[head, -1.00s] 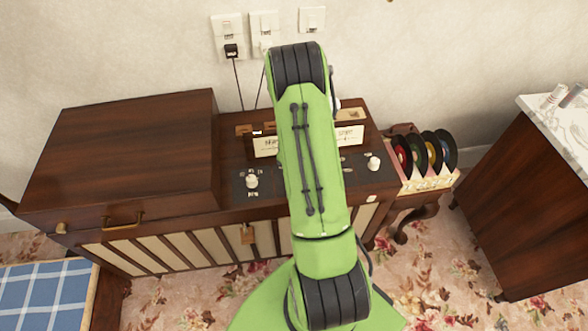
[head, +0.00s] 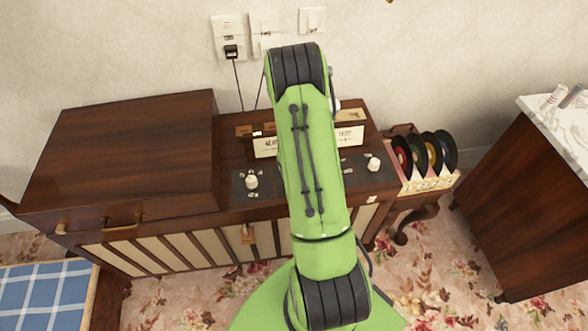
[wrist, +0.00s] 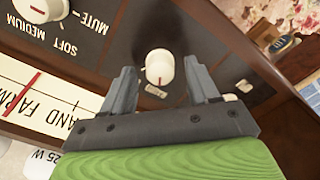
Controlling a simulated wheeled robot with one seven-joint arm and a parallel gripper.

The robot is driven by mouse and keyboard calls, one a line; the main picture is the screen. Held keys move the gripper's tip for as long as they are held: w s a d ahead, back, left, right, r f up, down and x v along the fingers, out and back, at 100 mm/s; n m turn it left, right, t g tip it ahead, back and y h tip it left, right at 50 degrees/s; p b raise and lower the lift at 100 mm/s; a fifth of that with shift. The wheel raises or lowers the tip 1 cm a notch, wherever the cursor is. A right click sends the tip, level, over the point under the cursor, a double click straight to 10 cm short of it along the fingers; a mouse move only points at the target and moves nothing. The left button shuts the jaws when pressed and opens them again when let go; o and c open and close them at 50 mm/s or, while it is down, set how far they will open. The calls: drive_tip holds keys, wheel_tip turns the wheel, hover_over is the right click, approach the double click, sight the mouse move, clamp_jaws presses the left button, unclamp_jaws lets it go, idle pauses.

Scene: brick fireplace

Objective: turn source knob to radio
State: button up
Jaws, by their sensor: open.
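My gripper (wrist: 160,74) is open in the wrist view, one finger on each side of a round white knob (wrist: 158,62). The knob has a red mark on its face and a small pale label below it. I cannot tell whether the fingers touch it. Another white knob (wrist: 40,8), beside upside-down words SOFT, MEDIUM and MUTE, is at the upper left. The wooden console (head: 150,215) stands against the wall in the head view, with a white knob on the left (head: 251,181) and one on the right (head: 374,164). My arm hides the middle of its panel and my gripper there.
A dial strip (wrist: 35,95) lies left of my gripper in the wrist view. The console's closed lid box (head: 130,150) rises at left. A record rack (head: 425,180) stands at right, and a dark cabinet (head: 520,220) is farther right. Flowered carpet (head: 430,270) is open in front.

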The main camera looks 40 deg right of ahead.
wheel_tip(320, 180, up, 16)
drive_tip(key=p, duration=0.3)
drive_tip(key=shift+f+p, duration=0.15)
drive_tip(key=shift+p, duration=0.25)
drive_tip(key=s+a+r+t+p, duration=0.2)
drive_tip(key=a+r, duration=1)
drive_tip(key=r, duration=0.2)
drive_tip(key=s+a+r+m+t, duration=0.1)
drive_tip(key=s+a+r, duration=0.3)
drive_tip(key=s, duration=0.3)
drive_tip(key=s+a+r+t+p, duration=0.1)
drive_tip(key=s+a+r+t, duration=0.1)
drive_tip(key=s+a, duration=0.4)
drive_tip(key=shift+s+a+r+m+t, duration=0.35)
drive_tip(key=shift+a+r, duration=0.25)
drive_tip(key=shift+r, duration=0.3)
